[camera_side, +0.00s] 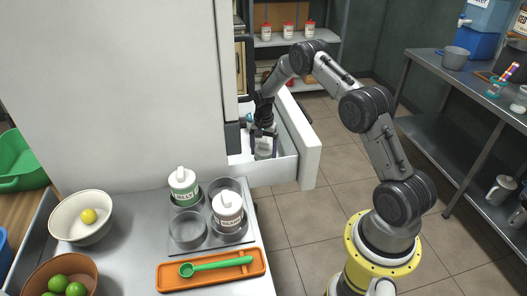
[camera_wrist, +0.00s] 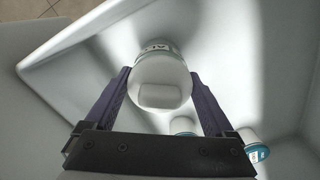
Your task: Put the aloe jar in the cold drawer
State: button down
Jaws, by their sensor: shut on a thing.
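The aloe jar (camera_wrist: 160,85) is white with a rounded lid and a partly visible label with dark letters. It sits between the two purple fingers of my gripper (camera_wrist: 160,95), which is shut on it. In the side view my gripper (camera_side: 264,132) reaches down into the open white cold drawer (camera_side: 308,150), with the jar (camera_side: 263,148) below the fingers, inside the drawer walls. The drawer also fills the wrist view (camera_wrist: 80,55). I cannot tell whether the jar touches the drawer floor.
Two smaller white-and-teal containers (camera_wrist: 182,125) (camera_wrist: 256,145) stand in the drawer near my fingers. On the counter, a metal holder (camera_side: 187,230) carries a green-labelled jar (camera_side: 183,187) and another white jar (camera_side: 228,211). An orange tray (camera_side: 212,270) holds a green spoon (camera_side: 215,265).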

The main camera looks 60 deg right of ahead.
jog(key=shift+w+f, duration=0.1)
jog(key=shift+f, duration=0.2)
grip_release()
jog(key=shift+r, duration=0.1)
notch_tip(320, 180, up, 12)
jog(key=shift+r, duration=0.1)
dwell(0.3)
